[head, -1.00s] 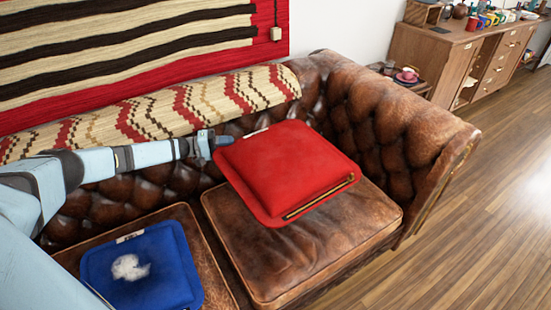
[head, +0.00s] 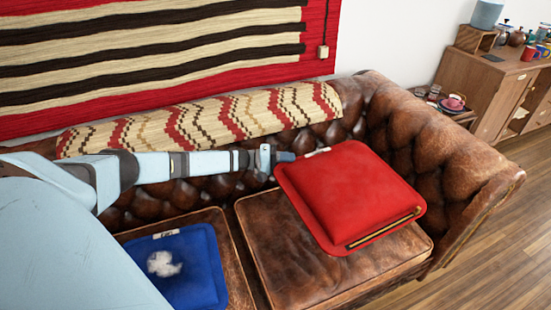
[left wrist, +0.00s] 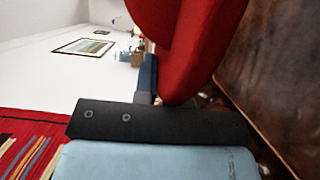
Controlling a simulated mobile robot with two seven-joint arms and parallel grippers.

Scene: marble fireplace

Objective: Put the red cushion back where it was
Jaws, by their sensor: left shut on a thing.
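The red cushion (head: 352,195) has a zipper along its near edge. It appears held above the right seat of the brown leather sofa (head: 295,262), close to the backrest. My left gripper (head: 284,157) is shut on the cushion's back left corner. In the left wrist view the cushion (left wrist: 192,45) fills the upper middle, against the gripper (left wrist: 150,85). Whether the cushion's underside touches the seat cannot be told. My right gripper is not in view.
A blue cushion (head: 178,268) with a white patch lies on the left seat. A patterned blanket (head: 205,120) drapes over the backrest. The sofa's right arm (head: 450,150) rises beside the seat. A small side table with a pink cup (head: 453,102) stands behind it.

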